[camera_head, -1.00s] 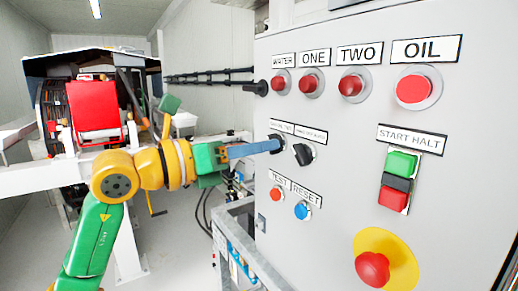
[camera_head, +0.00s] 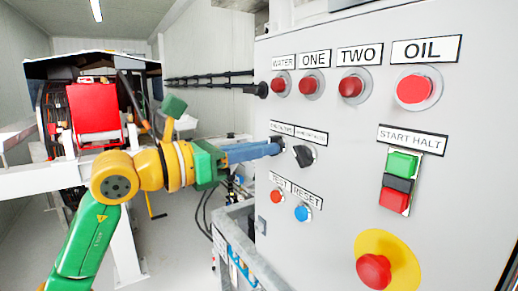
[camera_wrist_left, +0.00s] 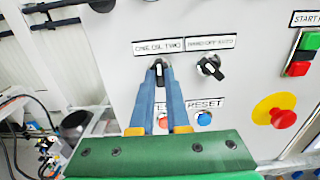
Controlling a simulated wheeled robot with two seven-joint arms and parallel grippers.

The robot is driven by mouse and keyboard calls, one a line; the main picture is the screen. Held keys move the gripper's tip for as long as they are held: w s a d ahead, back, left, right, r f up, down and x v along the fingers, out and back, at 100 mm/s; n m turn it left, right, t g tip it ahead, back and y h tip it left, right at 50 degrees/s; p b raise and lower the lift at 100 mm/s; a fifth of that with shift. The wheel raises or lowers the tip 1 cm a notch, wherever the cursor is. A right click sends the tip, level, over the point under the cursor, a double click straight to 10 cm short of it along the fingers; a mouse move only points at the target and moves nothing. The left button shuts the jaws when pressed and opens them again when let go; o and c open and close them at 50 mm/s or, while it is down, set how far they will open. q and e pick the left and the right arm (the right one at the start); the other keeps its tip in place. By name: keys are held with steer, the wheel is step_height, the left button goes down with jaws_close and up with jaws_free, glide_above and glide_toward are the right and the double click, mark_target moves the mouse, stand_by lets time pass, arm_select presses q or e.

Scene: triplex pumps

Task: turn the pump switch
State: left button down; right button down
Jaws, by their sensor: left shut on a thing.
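The pump switch (camera_wrist_left: 160,70) is a black rotary knob under a label reading roughly "ONE OIL TWO" on the grey control panel (camera_head: 340,200). My left gripper (camera_head: 276,148) reaches in from the left with its blue fingers at this knob. In the left wrist view the fingertips (camera_wrist_left: 163,68) close around the knob from both sides. In the head view the fingers hide most of the knob. A second black rotary knob (camera_head: 304,156) sits just right of it, and also shows in the left wrist view (camera_wrist_left: 210,67). My right gripper is not in view.
Red buttons (camera_head: 350,86) line the panel's top. Green and red start/halt buttons (camera_head: 398,180), a red emergency stop (camera_head: 374,270) on yellow, and test and reset buttons (camera_head: 302,211) are nearby. Black horizontal rods (camera_head: 210,78) stand behind the panel's left edge.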

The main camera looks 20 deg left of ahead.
arm_select(q)
steer(key=c, duration=0.9)
jaws_free()
steer(key=shift+w+d, duration=0.1)
steer(key=b+v, duration=0.3)
steer(key=v, duration=0.4)
